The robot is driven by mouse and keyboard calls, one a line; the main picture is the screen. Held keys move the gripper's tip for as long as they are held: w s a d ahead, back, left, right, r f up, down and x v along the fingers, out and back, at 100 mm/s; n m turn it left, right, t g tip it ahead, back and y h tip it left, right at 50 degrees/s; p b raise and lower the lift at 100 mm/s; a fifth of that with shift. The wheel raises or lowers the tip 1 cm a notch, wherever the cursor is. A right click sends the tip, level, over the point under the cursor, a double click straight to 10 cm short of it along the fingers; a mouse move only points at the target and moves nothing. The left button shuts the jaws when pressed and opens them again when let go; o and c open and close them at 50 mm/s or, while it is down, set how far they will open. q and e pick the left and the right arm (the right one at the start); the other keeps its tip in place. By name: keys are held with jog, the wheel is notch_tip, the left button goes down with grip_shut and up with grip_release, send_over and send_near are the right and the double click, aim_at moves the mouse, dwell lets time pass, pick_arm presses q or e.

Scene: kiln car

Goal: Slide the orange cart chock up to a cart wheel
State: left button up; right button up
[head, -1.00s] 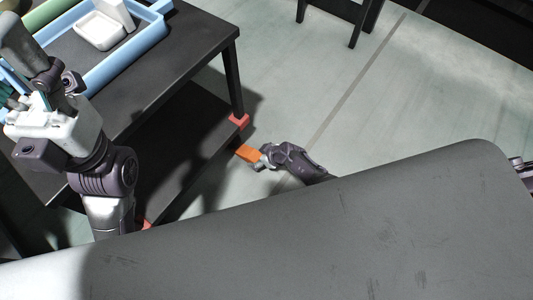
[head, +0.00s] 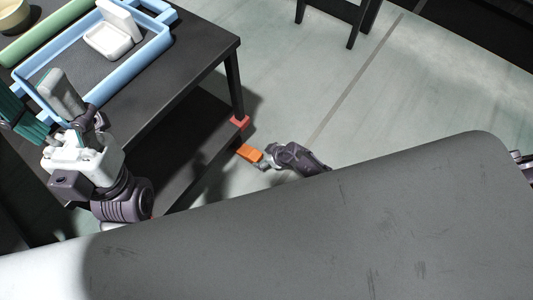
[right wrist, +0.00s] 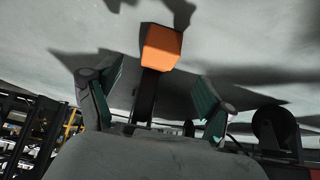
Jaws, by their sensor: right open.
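The orange chock (head: 249,152) lies on the floor beside the dark cart (head: 190,72), a short gap in front of the red piece (head: 240,123) at the foot of its near corner leg. My right gripper (head: 265,161) is low at the chock's end facing away from the cart. In the right wrist view the orange chock (right wrist: 161,47) lies beyond the fingertips, and its dark bar runs back between my open fingers (right wrist: 155,88). I cannot see the fingers touching it. My left gripper (head: 42,103) is over the cart's left part, fingers apart and empty.
On the cart top are a blue tray frame (head: 140,69) with a white open box (head: 109,40), a green roll (head: 48,34) and a bowl (head: 14,16). A dark round wheel-like part (right wrist: 275,130) shows in the right wrist view. Floor right of the chock is clear.

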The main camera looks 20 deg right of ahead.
jog(key=shift+p+v, duration=0.7)
jog(key=shift+v, duration=0.1)
jog(key=v, duration=1.2)
jog(key=shift+s+f, duration=0.1)
